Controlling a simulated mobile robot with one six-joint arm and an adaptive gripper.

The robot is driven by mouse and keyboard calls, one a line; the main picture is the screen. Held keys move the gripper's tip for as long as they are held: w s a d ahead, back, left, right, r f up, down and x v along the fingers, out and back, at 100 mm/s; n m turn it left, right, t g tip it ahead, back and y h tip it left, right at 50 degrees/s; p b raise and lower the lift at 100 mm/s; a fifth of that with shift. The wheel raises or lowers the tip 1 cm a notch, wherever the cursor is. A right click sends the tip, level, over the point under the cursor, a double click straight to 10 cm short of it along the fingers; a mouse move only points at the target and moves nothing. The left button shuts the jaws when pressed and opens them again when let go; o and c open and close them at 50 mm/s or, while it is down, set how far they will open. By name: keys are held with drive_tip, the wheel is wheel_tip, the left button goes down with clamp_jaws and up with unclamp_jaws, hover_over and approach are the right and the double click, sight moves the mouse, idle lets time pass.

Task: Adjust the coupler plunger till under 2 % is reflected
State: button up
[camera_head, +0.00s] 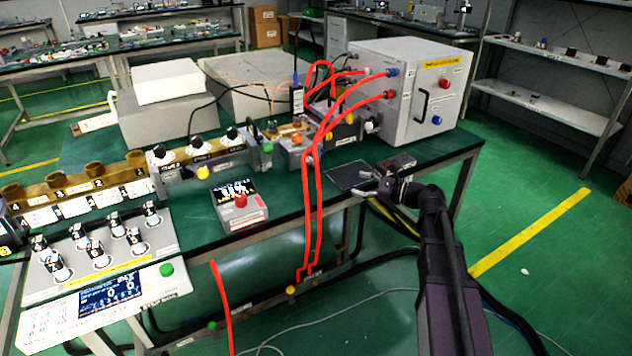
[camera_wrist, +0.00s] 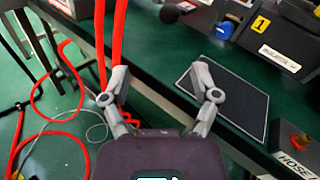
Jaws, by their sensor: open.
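My gripper (camera_head: 372,186) is open and empty over the front edge of the green bench, beside a black mat. In the wrist view its two grey fingers (camera_wrist: 160,88) are spread apart with nothing between them. I cannot tell which part is the coupler plunger. A row of black knobs (camera_head: 196,143) stands on a grey unit at the back of the bench, left of my gripper and well apart from it.
Red hoses (camera_head: 314,200) hang over the bench's front edge, left of my gripper. The black mat (camera_wrist: 232,95) lies bare. A grey cabinet (camera_head: 405,90) stands at the back right. A control panel (camera_head: 105,262) with several knobs is at the front left.

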sight(317, 169)
drive_tip(key=shift+w+d+r+m+t+y, duration=0.1)
drive_tip(key=shift+w+d+m+t+y, duration=0.15)
drive_tip(key=shift+w+m, duration=0.2)
drive_tip(key=shift+a, duration=0.15)
drive_tip(key=x, duration=1.3)
drive_tip(key=shift+w+a+r, duration=0.1)
drive_tip(key=shift+w+a, duration=0.05)
drive_tip(key=shift+a, duration=0.15)
